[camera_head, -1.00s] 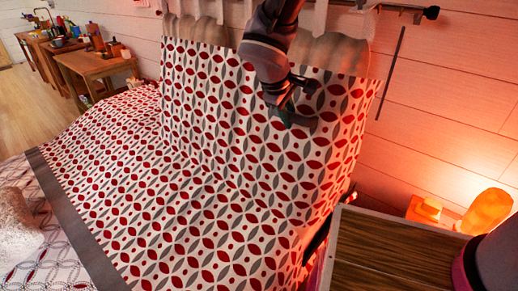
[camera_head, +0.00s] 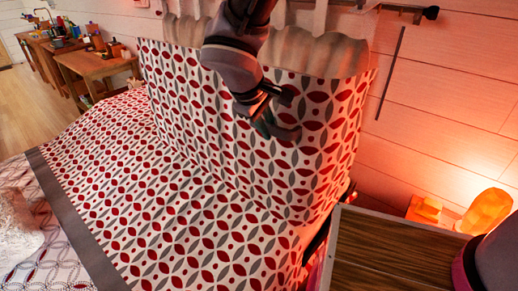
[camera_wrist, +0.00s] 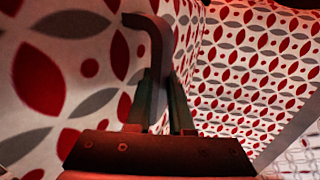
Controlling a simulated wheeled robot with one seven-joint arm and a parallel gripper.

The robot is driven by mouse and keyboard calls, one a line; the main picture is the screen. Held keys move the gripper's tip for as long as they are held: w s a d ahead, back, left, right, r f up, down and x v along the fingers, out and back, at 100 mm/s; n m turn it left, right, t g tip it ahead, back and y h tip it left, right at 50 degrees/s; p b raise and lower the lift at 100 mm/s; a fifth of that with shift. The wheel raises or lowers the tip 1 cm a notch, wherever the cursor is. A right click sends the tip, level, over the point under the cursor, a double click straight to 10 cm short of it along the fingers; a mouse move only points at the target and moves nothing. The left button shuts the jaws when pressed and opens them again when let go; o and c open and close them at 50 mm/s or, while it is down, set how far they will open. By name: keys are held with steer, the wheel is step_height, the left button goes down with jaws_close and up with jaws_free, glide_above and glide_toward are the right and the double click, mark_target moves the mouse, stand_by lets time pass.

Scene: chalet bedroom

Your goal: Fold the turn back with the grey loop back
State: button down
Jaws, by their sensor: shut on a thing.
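The turn back is a white cloth with red and grey leaf shapes. Its raised part (camera_head: 300,100) stands up steeply from the bed in the head view, its top edge near the wall. My gripper (camera_head: 266,125) is in front of the raised cloth, at its upper middle. It is shut on the grey loop (camera_head: 290,133), a curved bar against the cloth. In the wrist view my gripper's fingers (camera_wrist: 161,85) pinch the loop (camera_wrist: 158,30), which bends over to the left above them. Part of the loop is hidden between the fingers.
The patterned bedspread (camera_head: 150,200) lies flat in front, ending in a grey border (camera_head: 70,220). A white fluffy thing (camera_head: 18,225) is at the left edge. A wooden-topped cabinet (camera_head: 390,255) and a glowing lamp (camera_head: 485,210) are at the right.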

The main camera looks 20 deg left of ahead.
steer(key=s+a+f, duration=0.2)
steer(key=s, duration=0.6)
steer(key=shift+a, duration=0.2)
steer(key=shift+s+f, duration=0.1)
steer(key=s+a+f, duration=0.2)
steer(key=s+f, duration=0.2)
steer(key=s, duration=0.3)
steer(key=shift+s, duration=0.2)
steer(key=shift+c, duration=2)
jaws_free()
steer(key=shift+a+r, duration=0.1)
steer(key=shift+a, duration=0.05)
